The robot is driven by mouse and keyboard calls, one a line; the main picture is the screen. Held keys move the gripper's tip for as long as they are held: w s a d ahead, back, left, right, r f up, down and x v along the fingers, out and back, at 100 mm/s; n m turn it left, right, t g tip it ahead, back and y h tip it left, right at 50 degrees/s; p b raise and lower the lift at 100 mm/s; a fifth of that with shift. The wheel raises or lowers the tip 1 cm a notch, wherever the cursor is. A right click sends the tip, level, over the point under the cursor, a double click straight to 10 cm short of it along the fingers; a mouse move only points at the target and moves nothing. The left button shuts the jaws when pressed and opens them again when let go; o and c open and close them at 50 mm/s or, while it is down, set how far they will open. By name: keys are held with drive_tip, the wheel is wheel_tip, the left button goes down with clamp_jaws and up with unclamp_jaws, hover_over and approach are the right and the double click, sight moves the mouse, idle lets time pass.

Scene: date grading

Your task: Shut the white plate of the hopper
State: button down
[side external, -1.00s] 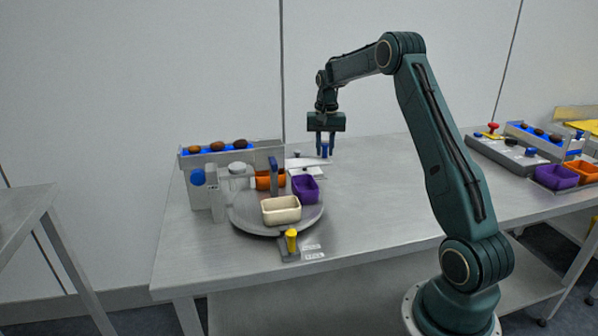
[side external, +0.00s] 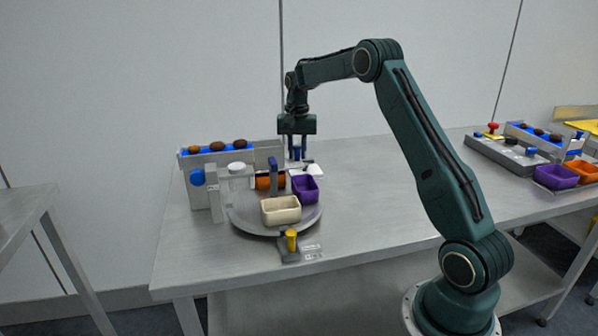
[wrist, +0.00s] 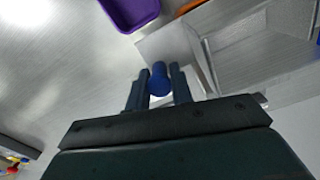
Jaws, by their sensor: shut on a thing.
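The white plate (side external: 314,169) of the hopper shows partly at the hopper's right end in the side view, behind the purple tray. My gripper (side external: 297,154) points down over it, shut on the plate's blue knob. In the wrist view, my two fingers stand either side of the round blue knob (wrist: 159,80). The pale plate (wrist: 165,45) lies beyond the knob, beside the hopper's open grey trough (wrist: 250,45). My gripper and the trays hide part of the plate, so how much opening is left cannot be told.
A turntable (side external: 245,222) carries a cream tray (side external: 281,211), a purple tray (side external: 306,188) and an orange tray (side external: 264,183). A blue upright (side external: 273,172) stands close left of my gripper. A yellow-handled part (side external: 291,240) sits in front.

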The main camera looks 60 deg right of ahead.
drive_tip(key=shift+w+a+r, duration=0.1)
drive_tip(key=shift+w+a, duration=0.1)
drive_tip(key=shift+w, duration=0.05)
drive_tip(key=c, duration=1.4)
unclamp_jaws()
drive_tip(key=shift+o, duration=0.2)
wheel_tip(320, 180, up, 14)
